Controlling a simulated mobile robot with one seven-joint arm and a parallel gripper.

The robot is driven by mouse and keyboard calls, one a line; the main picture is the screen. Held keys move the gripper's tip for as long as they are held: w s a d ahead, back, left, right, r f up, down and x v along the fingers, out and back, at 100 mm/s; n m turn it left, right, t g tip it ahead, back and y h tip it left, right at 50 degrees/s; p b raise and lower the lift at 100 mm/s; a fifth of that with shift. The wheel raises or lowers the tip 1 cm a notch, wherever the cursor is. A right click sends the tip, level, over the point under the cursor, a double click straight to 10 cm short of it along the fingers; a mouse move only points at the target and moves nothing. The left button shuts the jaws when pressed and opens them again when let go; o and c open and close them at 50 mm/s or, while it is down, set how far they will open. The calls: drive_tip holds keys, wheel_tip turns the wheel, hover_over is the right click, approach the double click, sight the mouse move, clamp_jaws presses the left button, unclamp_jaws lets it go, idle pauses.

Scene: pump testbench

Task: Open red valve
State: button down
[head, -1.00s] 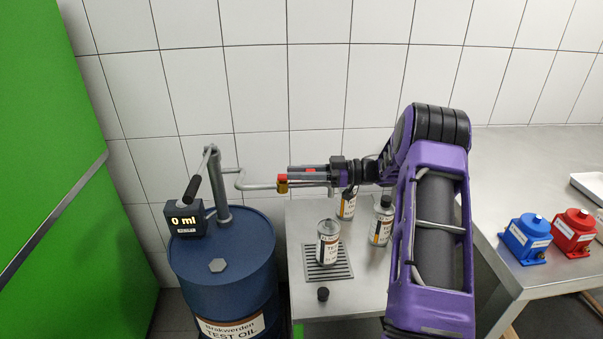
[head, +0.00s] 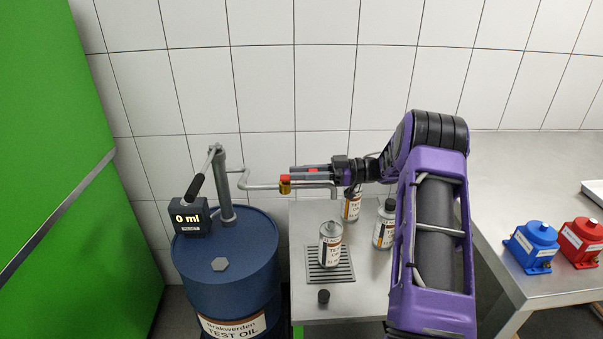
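The red valve (head: 285,179) is a small red handle on a brass body, on the thin grey outlet pipe that runs right from the pump on the blue oil drum. My gripper (head: 292,172) reaches in from the right with its fingers pointing left. Its tips are right beside the valve's red top in the head view. The two fingers show as separate dark bars with a gap between them, and nothing is seen held. I cannot tell whether they touch the valve. The display (head: 187,219) on the drum reads 0 ml.
An open-looking can (head: 331,246) stands on the drain grate (head: 328,278) below the pipe's end, with a loose black cap (head: 323,296) in front. Blue (head: 534,245) and red (head: 581,240) pump units sit on the right bench. A green cabinet is at left.

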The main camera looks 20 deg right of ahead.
drive_tip(key=c, duration=0.8)
unclamp_jaws()
drive_tip(key=shift+a+r, duration=0.1)
drive_tip(key=shift+a, duration=0.05)
drive_tip(key=shift+o, duration=0.2)
drive_tip(key=s+d, duration=0.3)
drive_tip(key=d, duration=1.4)
drive_tip(key=shift+s, duration=0.2)
drive_tip(key=shift+w, duration=0.1)
